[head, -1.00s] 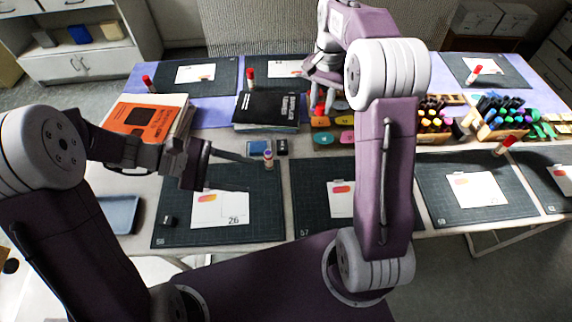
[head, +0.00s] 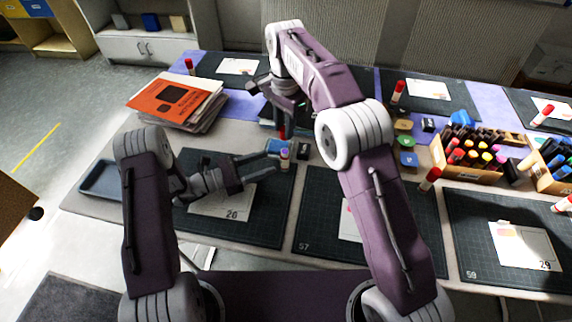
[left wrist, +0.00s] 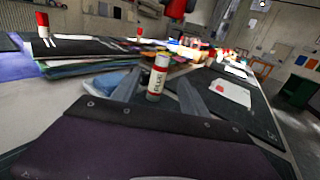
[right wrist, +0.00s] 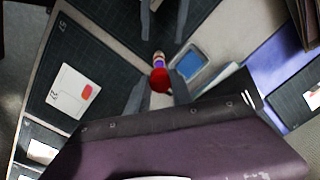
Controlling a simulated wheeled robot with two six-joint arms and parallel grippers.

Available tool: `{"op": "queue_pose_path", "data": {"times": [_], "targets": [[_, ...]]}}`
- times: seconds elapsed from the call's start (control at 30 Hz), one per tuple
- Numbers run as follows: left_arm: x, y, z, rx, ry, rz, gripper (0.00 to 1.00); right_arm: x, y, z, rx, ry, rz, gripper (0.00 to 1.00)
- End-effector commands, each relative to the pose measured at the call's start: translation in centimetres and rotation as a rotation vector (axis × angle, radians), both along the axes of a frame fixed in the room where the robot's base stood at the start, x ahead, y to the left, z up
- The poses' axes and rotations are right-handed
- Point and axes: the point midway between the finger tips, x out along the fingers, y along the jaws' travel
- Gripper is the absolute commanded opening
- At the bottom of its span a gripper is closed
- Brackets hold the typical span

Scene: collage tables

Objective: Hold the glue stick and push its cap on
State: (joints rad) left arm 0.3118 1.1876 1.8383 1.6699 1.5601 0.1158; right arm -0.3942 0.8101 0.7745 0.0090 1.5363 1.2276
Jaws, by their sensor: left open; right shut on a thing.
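The glue stick (head: 285,157) stands upright on the table, its white, labelled barrel plain in the left wrist view (left wrist: 157,80). My left gripper (head: 270,168) is open and low, with its fingers on either side of the glue stick. My right gripper (head: 282,122) is shut on the red cap (head: 282,132) and holds it above the glue stick, apart from it. In the right wrist view the cap (right wrist: 159,81) sits between the fingertips and partly covers the glue stick (right wrist: 158,60). In the left wrist view the cap (left wrist: 177,8) shows at the top edge.
A black block (head: 302,151) stands right of the glue stick, and a blue dish (right wrist: 188,65) is close by. Dark mats with cards (head: 222,205) lie in front. A book stack (head: 185,103) is at left. Marker boxes (head: 467,165) stand at right.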

Motion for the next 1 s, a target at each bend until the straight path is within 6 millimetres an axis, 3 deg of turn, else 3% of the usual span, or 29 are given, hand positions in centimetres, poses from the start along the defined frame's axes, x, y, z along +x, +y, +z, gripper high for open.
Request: {"op": "queue_pose_path", "data": {"times": [0.23, 0.63, 1.0], "targets": [[0.4, -1.0, 0.0, 0.0, -0.001, -0.003, 0.51, 0.0, 0.0, 0.0, 0.0, 0.0, -0.001, 0.0], [2.6, -6.3, 0.0, 0.001, -0.001, -0.004, 0.51, 0.0, -0.1, 0.0, 0.0, 0.0, -0.001, 0.0], [3.0, -6.9, 0.0, 0.001, 0.0, -0.001, 0.51, 0.0, -0.1, 0.0, 0.0, 0.0, -0.001, 0.0]]}}
